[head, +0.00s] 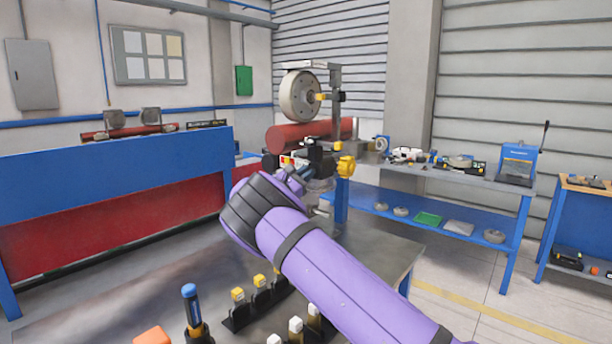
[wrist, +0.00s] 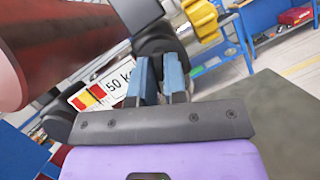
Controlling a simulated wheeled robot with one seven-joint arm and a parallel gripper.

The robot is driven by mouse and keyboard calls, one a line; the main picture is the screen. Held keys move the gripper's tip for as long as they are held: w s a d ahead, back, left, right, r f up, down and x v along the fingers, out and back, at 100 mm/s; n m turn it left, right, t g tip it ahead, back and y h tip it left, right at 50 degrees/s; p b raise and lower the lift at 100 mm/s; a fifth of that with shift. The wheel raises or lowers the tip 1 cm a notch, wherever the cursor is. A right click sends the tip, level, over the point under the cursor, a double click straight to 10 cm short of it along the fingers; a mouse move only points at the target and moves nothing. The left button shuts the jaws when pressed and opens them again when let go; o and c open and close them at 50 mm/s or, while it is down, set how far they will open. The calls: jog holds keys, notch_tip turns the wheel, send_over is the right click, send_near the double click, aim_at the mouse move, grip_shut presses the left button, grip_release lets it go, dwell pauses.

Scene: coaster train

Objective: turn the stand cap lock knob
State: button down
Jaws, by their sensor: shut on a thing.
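My purple arm reaches to the stand at the middle of the head view. My gripper (head: 302,173) is partly hidden there behind its own wrist. In the wrist view its blue-grey fingers (wrist: 160,72) are close together on a dark round part, which looks like a black knob (wrist: 158,46). The fingers hide much of it, and I cannot tell how far it is turned. A yellow lobed knob (wrist: 201,18) is just beyond and right of the fingers, apart from them. It also shows in the head view (head: 346,166).
A red cylinder (head: 300,134) lies behind the stand, below a grey wheel (head: 299,96). The metal table (head: 185,270) holds several small pieces and a blue-topped tool (head: 191,305). A blue bench (head: 450,177) stands right.

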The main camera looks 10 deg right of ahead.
jog(key=m+g, duration=0.2)
jog(key=m, duration=0.3)
jog(key=m+g+y, duration=0.1)
jog(key=m+g, duration=0.1)
jog(key=m, duration=0.3)
jog(key=m+g+y, duration=0.1)
jog(key=m+g, duration=0.1)
jog(key=m, duration=0.3)
jog(key=shift+a+m, duration=0.1)
jog(key=shift+m, duration=0.2)
jog(key=shift+y, duration=0.3)
jog(key=c, duration=1.2)
grip_release()
jog(key=shift+o, duration=0.2)
jog(key=v, duration=1)
jog(key=shift+a, duration=0.4)
